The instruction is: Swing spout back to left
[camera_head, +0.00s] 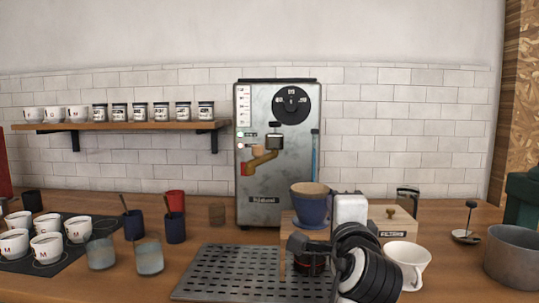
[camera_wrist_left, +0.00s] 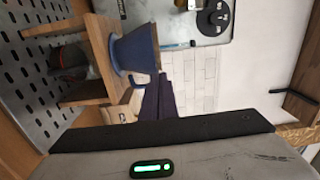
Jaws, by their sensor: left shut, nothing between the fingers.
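The grey roaster-like machine (camera_head: 257,200) stands at the back of the counter. A brown, angled spout-like part (camera_head: 262,161) sits on its front, slanting down to the left below a small dark block. My left gripper (camera_wrist_left: 157,98) shows as two dark fingers held together and empty, near the blue dripper and apart from the machine. In the head view a black-and-white arm part of mine stands at the lower right; its fingers are hard to make out there. My right gripper is not identifiable.
A blue dripper (camera_head: 311,203) sits on a wooden stand (camera_head: 287,216) with a dark glass vessel (camera_head: 308,263) below. A perforated tray (camera_head: 225,273) lies left of it. Several cups and tumblers stand left. A white cup (camera_head: 408,262) and metal pot (camera_head: 513,258) stand right.

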